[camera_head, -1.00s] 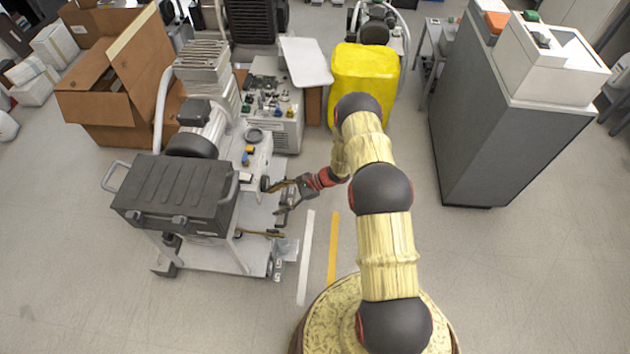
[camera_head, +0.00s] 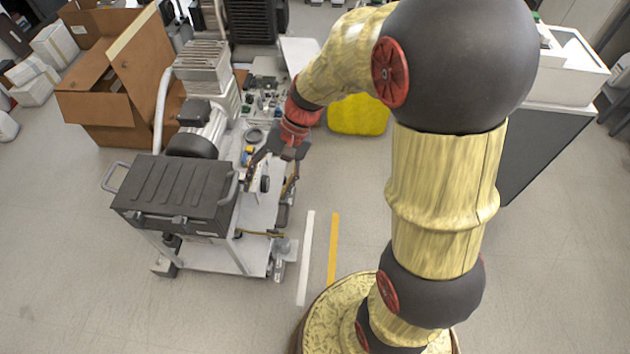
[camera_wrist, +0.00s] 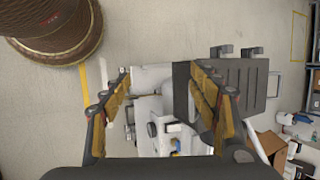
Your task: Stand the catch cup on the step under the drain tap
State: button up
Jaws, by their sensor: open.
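My gripper (camera_head: 270,180) is open, with its fingers pointing down beside the right side of the compressor cart. In the wrist view its two fingers (camera_wrist: 160,76) are spread wide, with parts of the cart showing between them and nothing held. The white lower plate (camera_head: 205,257) of the cart lies low, below the black case. I cannot make out the catch cup in either view.
A black ribbed case (camera_head: 175,195) with handles sits on the cart and also shows in the wrist view (camera_wrist: 235,85). A compressor motor (camera_head: 195,140) stands behind it. A yellow container (camera_head: 358,115) is farther back. The floor right of the cart is clear, with white and yellow stripes.

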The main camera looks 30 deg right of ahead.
jog(key=s+d+r+n+t+h, duration=0.2)
jog(key=s+r+n+t+h, duration=0.1)
jog(key=s+r, duration=0.4)
jog(key=s+d+r+n+t+h, duration=0.3)
jog(key=s+r, duration=0.4)
jog(key=r, duration=0.1)
jog(key=shift+s+r, duration=0.4)
notch_tip(320, 180, up, 3)
jog(key=p, duration=0.3)
jog(key=shift+r, duration=0.2)
jog(key=shift+c, duration=0.7)
